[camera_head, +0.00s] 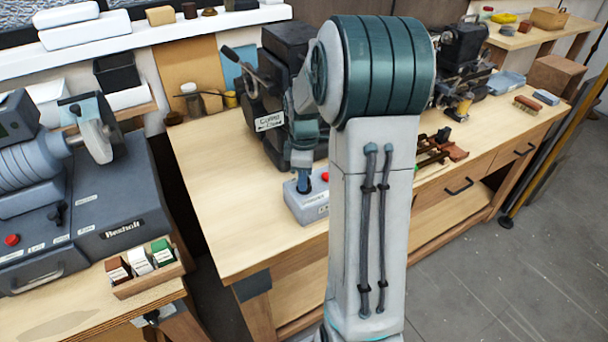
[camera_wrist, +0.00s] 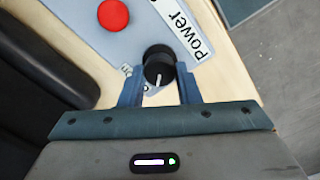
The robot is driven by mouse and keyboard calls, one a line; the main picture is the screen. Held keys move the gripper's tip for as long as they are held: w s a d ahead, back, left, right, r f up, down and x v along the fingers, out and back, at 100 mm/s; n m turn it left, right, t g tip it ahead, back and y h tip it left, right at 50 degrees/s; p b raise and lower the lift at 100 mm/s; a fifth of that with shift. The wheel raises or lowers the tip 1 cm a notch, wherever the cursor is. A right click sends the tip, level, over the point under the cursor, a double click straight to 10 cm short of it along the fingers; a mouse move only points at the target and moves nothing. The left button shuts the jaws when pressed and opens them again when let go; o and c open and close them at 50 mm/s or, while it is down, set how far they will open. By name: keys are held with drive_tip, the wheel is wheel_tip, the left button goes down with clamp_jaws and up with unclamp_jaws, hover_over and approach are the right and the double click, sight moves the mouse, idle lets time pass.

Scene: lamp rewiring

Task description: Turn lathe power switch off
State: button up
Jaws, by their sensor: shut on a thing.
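The power switch is a black round knob (camera_wrist: 159,65) with a white pointer line, on a light grey control box (camera_wrist: 70,15). A white label reading "Power" (camera_wrist: 183,28) lies beside it, and a red button (camera_wrist: 113,15) sits on the same box. My gripper (camera_wrist: 159,80) is shut on the knob, one finger on each side, in the wrist view. In the head view the control box (camera_head: 308,207) stands on the workbench in front of the dark lathe (camera_head: 288,50). My gripper (camera_head: 304,182) reaches down onto it there; the knob is hidden.
My arm covers the middle of the head view. The wooden workbench (camera_head: 215,235) is clear left of the box. A wooden tray of small blocks (camera_head: 148,275) and a grey machine (camera_head: 100,200) stand on the left bench. Tools lie on the bench at right.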

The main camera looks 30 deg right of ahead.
drive_tip(key=shift+n, duration=0.6)
drive_tip(key=o, duration=1)
drive_tip(key=shift+r, duration=0.1)
wheel_tip(320, 180, up, 14)
drive_tip(key=shift+f+b, duration=0.15)
drive_tip(key=shift+b, duration=0.15)
drive_tip(key=s+a+f+m+t, duration=0.1)
drive_tip(key=s+a+m, duration=0.3)
drive_tip(key=s, duration=0.2)
drive_tip(key=s+a+f+m+t, duration=0.1)
drive_tip(key=s+a+f+m, duration=0.1)
drive_tip(key=s+a+m, duration=0.2)
drive_tip(key=s+a+f+m+t, duration=0.1)
drive_tip(key=s+a+m, duration=0.3)
drive_tip(key=s, duration=0.5)
drive_tip(key=shift+s+a+f+m, duration=0.15)
drive_tip(key=shift+a, duration=0.3)
drive_tip(key=shift+s+a+f+m, duration=0.1)
drive_tip(key=shift+a+f+m, duration=0.05)
drive_tip(key=shift+a, duration=0.3)
